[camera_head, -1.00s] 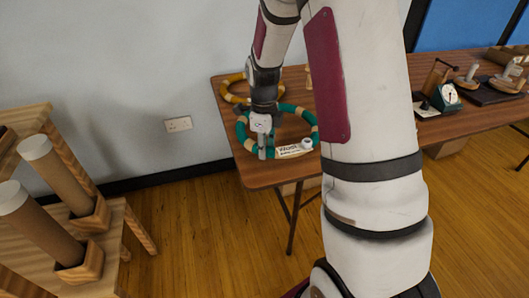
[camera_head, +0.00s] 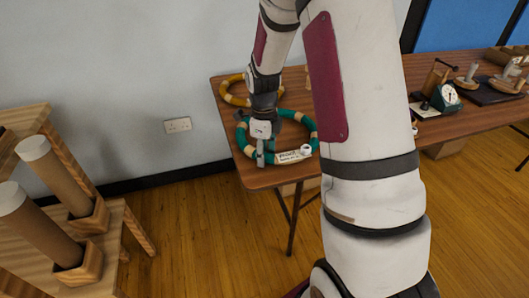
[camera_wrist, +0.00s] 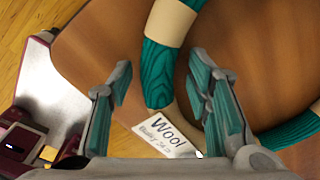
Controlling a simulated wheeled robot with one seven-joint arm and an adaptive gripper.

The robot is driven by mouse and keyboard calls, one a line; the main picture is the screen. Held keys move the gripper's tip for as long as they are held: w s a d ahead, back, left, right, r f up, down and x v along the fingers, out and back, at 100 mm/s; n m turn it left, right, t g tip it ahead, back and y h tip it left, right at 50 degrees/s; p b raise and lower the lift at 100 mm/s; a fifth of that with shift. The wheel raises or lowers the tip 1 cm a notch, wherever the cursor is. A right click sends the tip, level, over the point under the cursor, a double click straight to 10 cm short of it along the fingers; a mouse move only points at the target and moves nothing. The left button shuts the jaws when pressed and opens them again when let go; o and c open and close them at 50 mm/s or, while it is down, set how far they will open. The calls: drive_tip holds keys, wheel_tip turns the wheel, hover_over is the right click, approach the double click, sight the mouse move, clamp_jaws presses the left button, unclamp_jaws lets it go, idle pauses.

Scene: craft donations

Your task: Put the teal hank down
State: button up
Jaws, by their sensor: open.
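The teal hank (camera_head: 241,136) is a ring of teal yarn with cream bands. It appears to lie flat on the near left end of the brown table (camera_head: 262,178). A white card reading "Wool" (camera_wrist: 167,135) is beside its near side. My gripper (camera_head: 261,158) points down at the hank's near left part. In the wrist view, my gripper (camera_wrist: 162,82) is open, with one finger on each side of a teal and cream stretch of the hank (camera_wrist: 160,65). Part of the hank is hidden behind my fingers and arm.
A yellow hank (camera_head: 235,97) lies just behind on the table. A small white round item (camera_head: 305,150) is by the card. A green-cased scale (camera_head: 446,97) and wooden items stand farther right. A wooden rack with tubes (camera_head: 62,180) stands at the left, with floor between.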

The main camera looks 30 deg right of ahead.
wheel_tip(320, 180, up, 12)
drive_tip(key=p, duration=0.2)
drive_tip(key=s+a+r+n, duration=0.6)
drive_tip(key=s+r+n, duration=0.1)
drive_tip(key=s+a+r+n, duration=0.1)
drive_tip(key=s+a+n, duration=0.2)
drive_tip(key=s+n, duration=0.4)
drive_tip(key=s+a+r+n+t, duration=0.1)
drive_tip(key=s+a+r+n, duration=0.1)
drive_tip(key=s+n, duration=0.5)
drive_tip(key=s+a+r+n, duration=0.1)
drive_tip(key=s+a+n, duration=0.2)
drive_tip(key=s+n, duration=0.4)
drive_tip(key=s, duration=0.3)
drive_tip(key=shift+a+r, duration=0.3)
drive_tip(key=shift+r, duration=0.05)
wheel_tip(320, 180, up, 14)
drive_tip(key=t+p, duration=0.3)
drive_tip(key=p, duration=0.9)
drive_tip(key=shift+d, duration=0.2)
drive_tip(key=shift+w, duration=0.1)
